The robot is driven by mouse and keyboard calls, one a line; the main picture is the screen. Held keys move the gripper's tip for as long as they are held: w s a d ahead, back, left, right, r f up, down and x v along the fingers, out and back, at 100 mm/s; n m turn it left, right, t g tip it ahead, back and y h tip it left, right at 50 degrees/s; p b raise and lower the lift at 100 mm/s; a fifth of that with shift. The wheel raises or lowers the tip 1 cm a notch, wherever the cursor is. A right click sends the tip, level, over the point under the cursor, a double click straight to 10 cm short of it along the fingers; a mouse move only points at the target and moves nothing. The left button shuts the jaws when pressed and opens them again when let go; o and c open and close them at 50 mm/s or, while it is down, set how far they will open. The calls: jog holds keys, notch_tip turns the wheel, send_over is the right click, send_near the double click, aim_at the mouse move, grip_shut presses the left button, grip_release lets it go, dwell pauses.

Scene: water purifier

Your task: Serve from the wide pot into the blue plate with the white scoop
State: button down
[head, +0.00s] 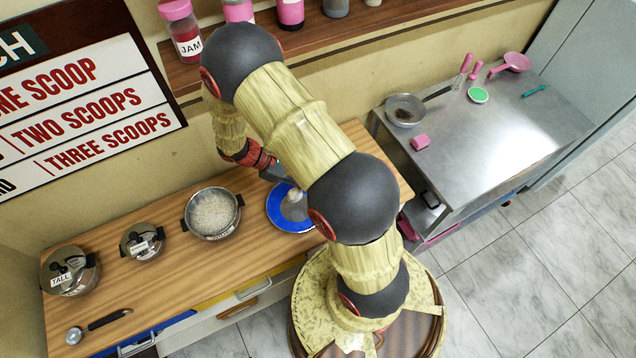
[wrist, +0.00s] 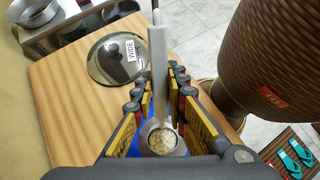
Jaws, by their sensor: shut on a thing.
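The wide pot (head: 212,213) stands open on the wooden counter and holds pale grains. The blue plate (head: 275,218), with a blue rim and grey middle, lies to its right, partly hidden by my arm. Blue also shows behind the fingers in the wrist view. My gripper (head: 274,172) is over the plate's far side and is shut on the white scoop (wrist: 158,65). The scoop's handle runs between the fingers (wrist: 160,95). Its bowl holds grains (wrist: 163,141) and appears over the plate. Its exact height and whether it touches the plate cannot be told.
A lid marked WIDE (wrist: 118,58) lies on the counter. A lidded tall pot (head: 70,272), a smaller lidded pot (head: 142,242) and a black-handled ladle (head: 98,325) are at the left. A shelf (head: 330,30) with jars runs above. A metal table (head: 490,140) stands at right.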

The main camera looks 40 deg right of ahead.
jog(key=shift+w+a+r+g+h+b, duration=0.2)
jog(key=shift+w+a+g+h+b, duration=0.65)
jog(key=shift+w+a+g+h, duration=0.4)
jog(key=shift+w+r+p, duration=0.1)
jog(key=shift+r+p, duration=0.25)
jog(key=shift+r, duration=0.25)
jog(key=shift+f, duration=0.3)
jog(key=shift+s+d+r+t+y+p, duration=0.3)
jog(key=shift+s+r+y+p, duration=0.1)
jog(key=shift+p, duration=0.35)
jog(key=s+d+t+y+p, duration=0.1)
jog(key=p, duration=0.1)
jog(key=s+d+r+t+y+p, duration=0.1)
jog(key=p, duration=0.1)
jog(key=s+d+t+y+p, duration=0.1)
jog(key=p, duration=0.1)
jog(key=shift+s+d+r+t+y, duration=0.2)
jog(key=shift+s+r+t+y, duration=0.05)
jog(key=shift+r+t, duration=0.15)
jog(key=shift+s+d+r+t+y+p, duration=0.15)
jog(key=shift+s+d+t+y+p, duration=0.6)
jog(key=shift+p, duration=0.25)
